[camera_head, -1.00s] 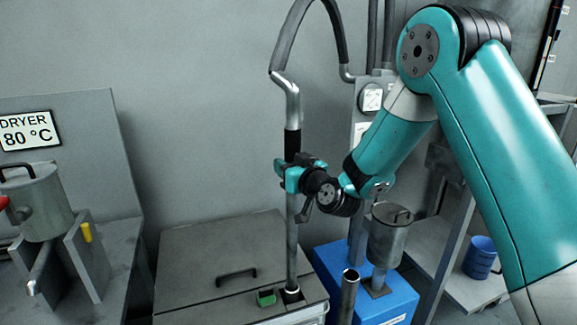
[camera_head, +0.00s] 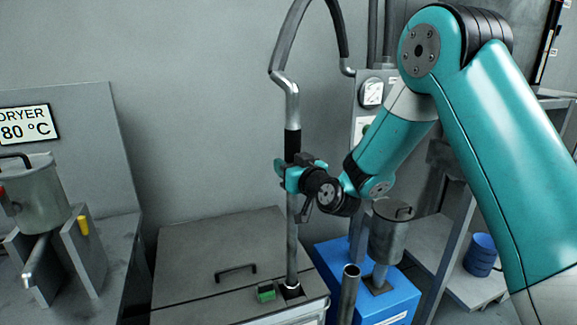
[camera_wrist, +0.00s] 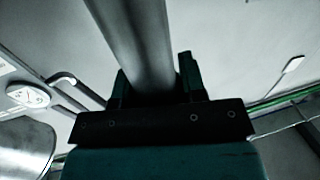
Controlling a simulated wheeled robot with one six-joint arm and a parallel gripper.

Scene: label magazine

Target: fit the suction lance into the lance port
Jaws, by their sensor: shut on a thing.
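The suction lance (camera_head: 292,235) is a long upright grey metal tube with a black sleeve and a bent top that joins a dark hose. My gripper (camera_head: 293,178) is shut around the tube below the black sleeve. In the wrist view the tube (camera_wrist: 140,40) runs up between the jaws of my gripper (camera_wrist: 155,85). The lance's lower end is at the lance port (camera_head: 298,292), a dark square opening in the grey box's lid. I cannot tell whether the tip is inside the opening or just above it.
The grey box (camera_head: 190,265) has a lid handle (camera_head: 236,272) and a green block (camera_head: 266,292) beside the port. A blue box (camera_head: 325,257) and an upright grey pipe (camera_head: 348,295) stand close on the right. The dryer station (camera_head: 90,150) is at left.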

